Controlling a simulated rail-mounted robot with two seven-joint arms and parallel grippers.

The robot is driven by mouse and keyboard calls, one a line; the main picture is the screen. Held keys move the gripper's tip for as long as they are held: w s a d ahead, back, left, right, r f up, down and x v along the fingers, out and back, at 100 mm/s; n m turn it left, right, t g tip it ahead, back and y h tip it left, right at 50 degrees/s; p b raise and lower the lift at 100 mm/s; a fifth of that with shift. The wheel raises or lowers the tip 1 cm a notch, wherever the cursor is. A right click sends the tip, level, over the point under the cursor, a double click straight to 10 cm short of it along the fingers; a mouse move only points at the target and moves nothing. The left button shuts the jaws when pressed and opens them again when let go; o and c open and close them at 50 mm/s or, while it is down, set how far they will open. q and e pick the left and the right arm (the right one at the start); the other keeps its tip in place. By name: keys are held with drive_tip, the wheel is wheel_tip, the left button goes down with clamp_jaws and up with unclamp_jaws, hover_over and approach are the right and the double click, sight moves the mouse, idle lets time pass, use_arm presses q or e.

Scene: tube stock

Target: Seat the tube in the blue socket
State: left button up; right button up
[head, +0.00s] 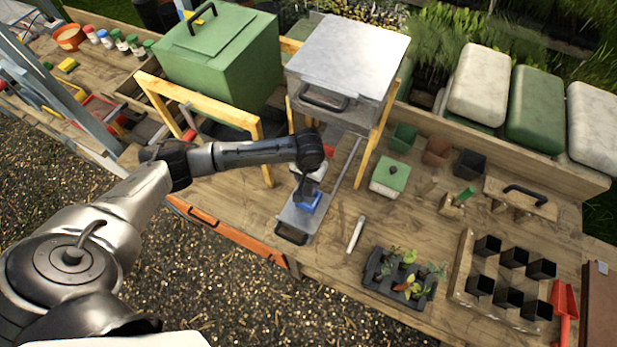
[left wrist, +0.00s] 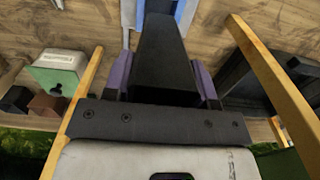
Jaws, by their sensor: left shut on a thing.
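A dark square-sided tube (left wrist: 165,55) is held between the purple fingers of my left gripper (left wrist: 162,85). In the head view, my left gripper (head: 308,174) points down over the blue socket (head: 312,203), with the dark tube (head: 306,188) below it. The socket stands on a grey metal tray (head: 290,222) with a front handle. In the left wrist view, the blue socket (left wrist: 187,10) shows at the top edge by the tube's far end. I cannot tell how far the tube is inside the socket. My right gripper is out of view.
A metal box (head: 345,60) on wooden legs stands behind my gripper, with a wooden frame (head: 262,155) to the left. A green-topped box (head: 390,176), a white stick (head: 356,234), a seedling tray (head: 372,270) and a wooden rack (head: 462,275) of black pots lie to the right.

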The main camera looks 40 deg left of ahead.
use_arm(q)
drive_tip(key=shift+f+b, duration=0.85)
drive_tip(key=shift+f, duration=1.45)
drive_tip(key=shift+p, duration=0.45)
drive_tip(key=shift+p, duration=0.35)
drive_tip(key=shift+f, duration=0.1)
drive_tip(key=shift+f, duration=0.55)
drive_tip(key=shift+f, duration=0.15)
